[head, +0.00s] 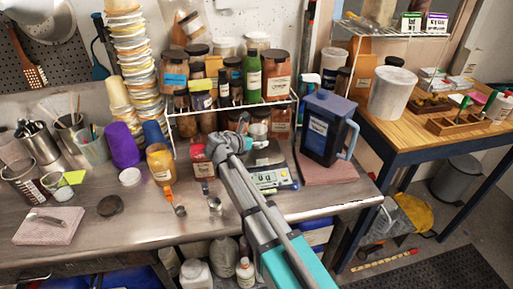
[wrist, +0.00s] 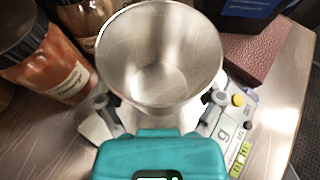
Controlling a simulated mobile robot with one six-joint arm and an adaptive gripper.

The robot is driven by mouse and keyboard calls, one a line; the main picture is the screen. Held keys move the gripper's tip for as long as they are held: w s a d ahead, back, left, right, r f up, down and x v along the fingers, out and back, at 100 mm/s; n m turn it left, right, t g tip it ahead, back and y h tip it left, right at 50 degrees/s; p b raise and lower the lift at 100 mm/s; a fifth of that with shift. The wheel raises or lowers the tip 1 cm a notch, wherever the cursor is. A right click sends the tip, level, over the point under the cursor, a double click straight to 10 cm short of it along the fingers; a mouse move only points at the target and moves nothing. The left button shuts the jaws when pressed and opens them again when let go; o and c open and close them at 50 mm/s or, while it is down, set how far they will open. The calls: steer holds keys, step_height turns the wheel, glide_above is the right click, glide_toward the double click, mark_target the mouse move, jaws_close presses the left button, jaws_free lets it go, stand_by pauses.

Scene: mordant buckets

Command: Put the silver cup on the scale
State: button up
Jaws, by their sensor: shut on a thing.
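The silver cup (wrist: 160,62) is an open, empty metal cup, upright in the wrist view, with its mouth toward the camera. My gripper (wrist: 158,100) is shut on it, one finger on each side. In the head view the cup (head: 267,155) shows only partly beside my gripper (head: 250,146). The scale (head: 270,180) lies on the metal bench, partly hidden by my arm.
A dark blue jug (head: 328,128) stands right of the scale on a reddish slab (head: 325,168). Jars crowd the left, including a labelled brown jar (wrist: 50,62). A wire shelf (head: 235,108) with jars stands behind. Two measuring spoons lie on the bench front, left of my arm.

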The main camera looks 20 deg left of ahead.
mark_target(257, 152)
steer(key=shift+w+a+f+b, duration=0.15)
steer(key=shift+w+f+b, duration=0.15)
steer(key=shift+f, duration=0.15)
steer(key=shift+f+b, duration=1.4)
steer(key=shift+f, duration=0.05)
steer(key=shift+f, duration=0.1)
steer(key=o, duration=0.9)
steer(key=shift+c, duration=0.2)
steer(key=shift+r, duration=0.25)
steer(key=p+v, duration=0.4)
steer(key=v, duration=0.8)
steer(key=shift+p, duration=0.3)
